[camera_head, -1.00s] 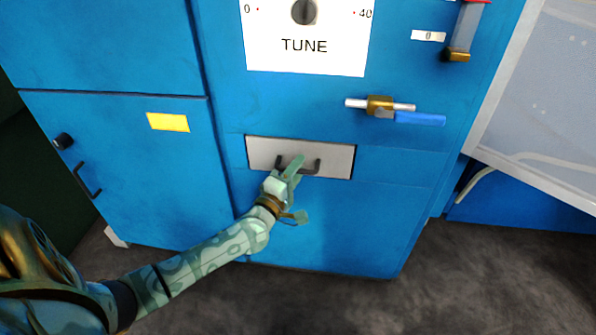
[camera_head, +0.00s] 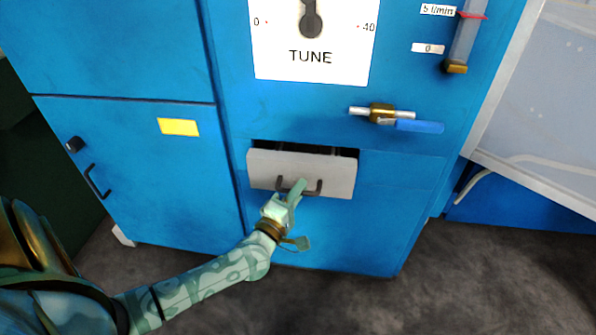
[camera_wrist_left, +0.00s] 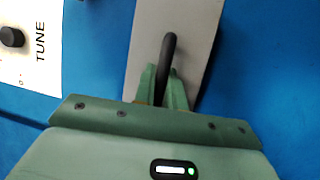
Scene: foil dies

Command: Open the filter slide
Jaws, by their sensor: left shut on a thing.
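The filter slide (camera_head: 340,175) has a grey front panel in the blue cabinet, below the valve. It stands part-way out, and a dark gap shows above its top edge. Its dark bar handle (camera_head: 313,188) is on the front. My left gripper (camera_head: 294,190) is shut on the left part of this handle. In the left wrist view the green fingers (camera_wrist_left: 162,85) close on both sides of the dark handle (camera_wrist_left: 168,50), in front of the grey panel (camera_wrist_left: 196,30). The inside of the slide is mostly hidden. My right gripper is not in view.
A brass valve (camera_head: 382,113) with a blue lever (camera_head: 419,126) sits above the slide. A TUNE dial plate (camera_head: 312,72) is higher up, with a flow tube (camera_head: 463,40) to its right. A cabinet door with a dark handle (camera_head: 96,181) is at left. Dark floor (camera_head: 330,300) lies in front.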

